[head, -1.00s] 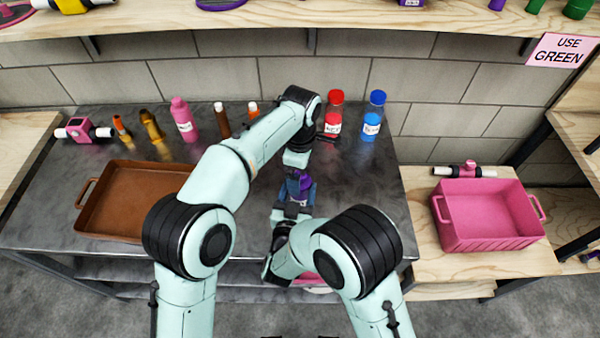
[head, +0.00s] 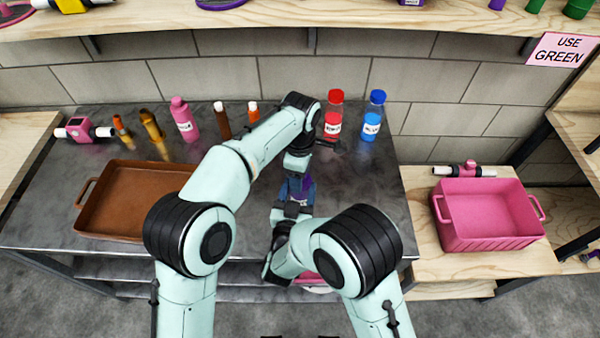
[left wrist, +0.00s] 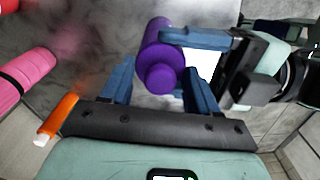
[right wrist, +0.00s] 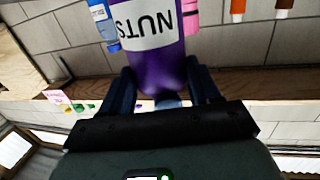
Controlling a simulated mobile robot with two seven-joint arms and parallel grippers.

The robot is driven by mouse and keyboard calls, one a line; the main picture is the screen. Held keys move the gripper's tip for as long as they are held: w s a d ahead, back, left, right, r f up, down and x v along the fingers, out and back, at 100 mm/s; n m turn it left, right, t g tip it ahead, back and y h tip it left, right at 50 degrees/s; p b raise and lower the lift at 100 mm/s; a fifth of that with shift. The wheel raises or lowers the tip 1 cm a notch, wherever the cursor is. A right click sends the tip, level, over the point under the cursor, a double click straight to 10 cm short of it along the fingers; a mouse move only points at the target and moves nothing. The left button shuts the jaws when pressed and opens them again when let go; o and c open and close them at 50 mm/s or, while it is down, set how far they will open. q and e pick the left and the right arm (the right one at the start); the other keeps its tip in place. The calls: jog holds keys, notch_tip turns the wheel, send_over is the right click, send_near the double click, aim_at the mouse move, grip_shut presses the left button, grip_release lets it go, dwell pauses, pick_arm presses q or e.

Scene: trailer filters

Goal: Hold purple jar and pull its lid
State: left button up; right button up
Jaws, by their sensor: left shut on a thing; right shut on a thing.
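The purple jar (right wrist: 160,62) has a white label reading NUTS, upside down in the right wrist view. My right gripper (right wrist: 163,92) is shut on its body; in the head view this gripper (head: 291,209) holds the jar from the near side. The jar's purple lid (left wrist: 161,76), with a round knob, faces the left wrist camera. My left gripper (left wrist: 160,86) has the lid between its blue fingers and is shut on it. In the head view my left gripper (head: 297,182) reaches down from above, and the arms partly hide the jar.
A brown tray (head: 88,205) lies left on the dark table. Pink (head: 184,122), red (head: 334,115) and blue (head: 373,118) bottles stand along the back. A pink crate (head: 490,243) sits on the wooden table at right. A shelf (head: 300,16) runs above.

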pick_arm(q)
jog(key=shift+r, duration=0.2)
dwell(0.5)
jog(key=shift+r, duration=0.9)
jog(key=shift+r, duration=2)
pick_arm(e)
jog(key=o, duration=1.6)
pick_arm(q)
jog(key=shift+f, duration=0.25)
jog(key=f+b, duration=0.2)
jog(key=f, duration=0.1)
jog(key=shift+s+b, duration=0.35)
jog(key=shift+s, duration=0.05)
pick_arm(e)
jog(key=v, duration=1.2)
jog(key=shift+s+f, duration=0.1)
